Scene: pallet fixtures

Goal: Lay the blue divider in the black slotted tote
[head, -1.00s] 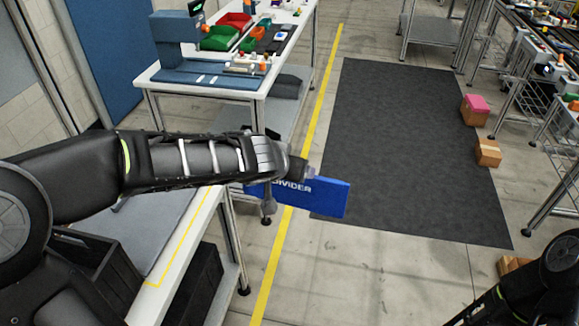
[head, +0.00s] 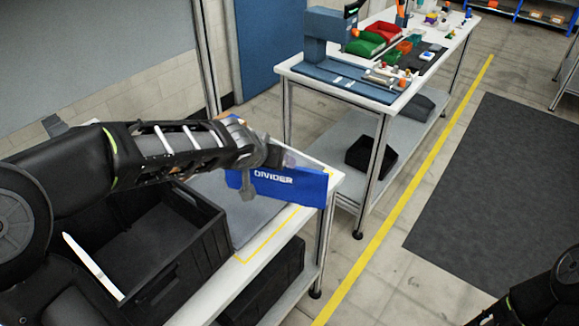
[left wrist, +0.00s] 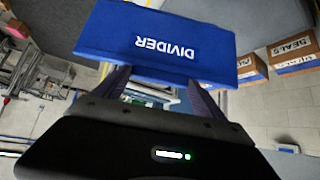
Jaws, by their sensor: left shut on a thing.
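The blue divider (head: 290,188), a flat panel with white "DIVIDER" lettering, is held by my left gripper (head: 262,168) above the near table. In the left wrist view the divider (left wrist: 150,42) spans the upper middle, and the two fingers of my left gripper (left wrist: 163,85) reach its lower edge. The black tote (head: 192,268) stands on the near table at lower left, to the left of the divider and apart from it. My arm hides part of the tote, and its slots cannot be made out. My right arm shows at lower right, but its gripper is out of frame.
A white strip (head: 92,266) shows at the tote's left. A grey mat (head: 232,212) with yellow tape lies beside the tote. A second bench (head: 384,106) with coloured bins stands behind. Open floor and a dark mat (head: 500,190) are at right.

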